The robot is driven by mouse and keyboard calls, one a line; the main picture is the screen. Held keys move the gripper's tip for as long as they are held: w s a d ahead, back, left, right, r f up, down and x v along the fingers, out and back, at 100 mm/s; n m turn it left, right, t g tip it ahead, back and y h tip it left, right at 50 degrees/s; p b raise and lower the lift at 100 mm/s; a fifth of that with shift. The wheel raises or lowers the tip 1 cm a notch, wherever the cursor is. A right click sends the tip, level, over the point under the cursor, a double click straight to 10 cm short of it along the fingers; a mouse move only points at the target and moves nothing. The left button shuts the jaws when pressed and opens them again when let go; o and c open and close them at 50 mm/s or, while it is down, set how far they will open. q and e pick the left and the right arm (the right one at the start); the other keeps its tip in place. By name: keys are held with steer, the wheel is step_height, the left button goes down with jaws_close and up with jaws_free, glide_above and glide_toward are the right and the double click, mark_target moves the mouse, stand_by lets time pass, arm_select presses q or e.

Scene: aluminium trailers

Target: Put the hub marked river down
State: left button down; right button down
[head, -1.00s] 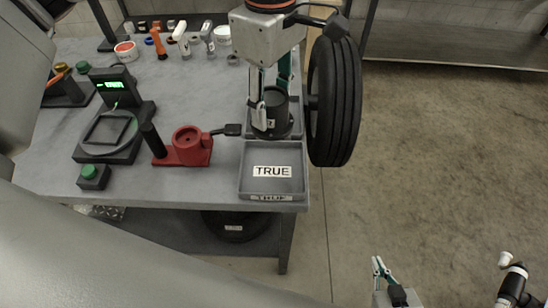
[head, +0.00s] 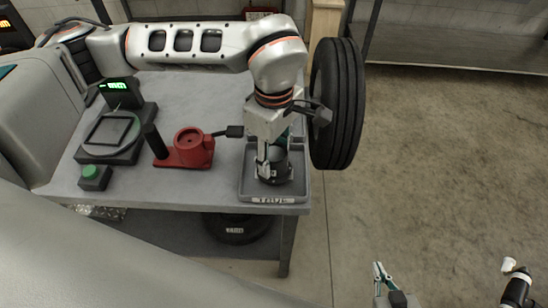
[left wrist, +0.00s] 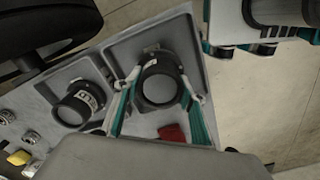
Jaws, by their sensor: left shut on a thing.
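My left gripper (head: 270,160) is shut on a dark round hub (head: 273,177) at the grey front tray (head: 245,190). In the left wrist view the fingers (left wrist: 160,92) stand on either side of the hub (left wrist: 158,88), which looks upright within the tray rim (left wrist: 192,38). I cannot tell whether its base touches the floor of the tray. No marking is readable on it. A second dark hub (left wrist: 82,101) with a white label, too blurred to read, stands in the rear tray. My right gripper (head: 383,277) is low at the right, away from the table; its jaw opening is unclear.
A large black tyre (head: 337,105) stands close beside the trays on the right. A red fixture (head: 186,148), a scale with a green display (head: 112,135) and a green button (head: 93,175) are on the table (head: 215,190) to the left. The front tray lies near the table edge.

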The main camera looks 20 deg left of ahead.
mark_target(274, 154)
arm_select(q)
steer(key=shift+f, duration=0.55)
steer(key=c, duration=1.2)
jaws_free()
steer(key=shift+f, duration=0.15)
steer(key=shift+c, duration=0.2)
step_height(274, 154, up, 11)
steer(key=shift+r, duration=0.65)
